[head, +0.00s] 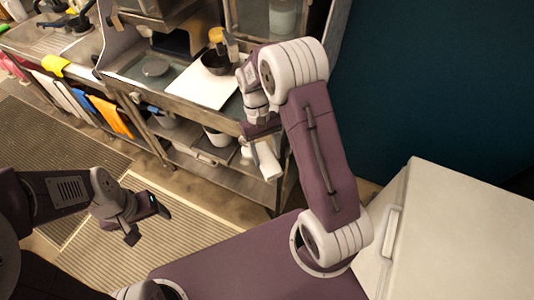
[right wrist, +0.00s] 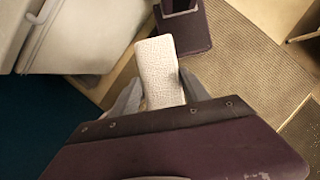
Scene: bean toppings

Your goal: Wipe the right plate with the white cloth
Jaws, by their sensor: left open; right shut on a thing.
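My right gripper (head: 260,130) is shut on the white cloth (head: 266,160), which hangs below it in front of the counter. In the right wrist view the textured white cloth (right wrist: 159,68) sticks out from between the two grey fingers of the right gripper (right wrist: 160,95). A small grey round dish (head: 155,68) lies on the counter, left of a white board. I cannot tell whether it is the right plate; no other plate shows clearly, and my right arm hides part of the counter. My left gripper (head: 148,222) is open and empty above the floor mat.
A dark bowl (head: 215,62) stands at the back of the white board (head: 203,86). The metal counter has a lower shelf (head: 222,170) with containers. A white cabinet (head: 460,230) stands at the right. Ribbed mats (head: 60,145) cover the floor.

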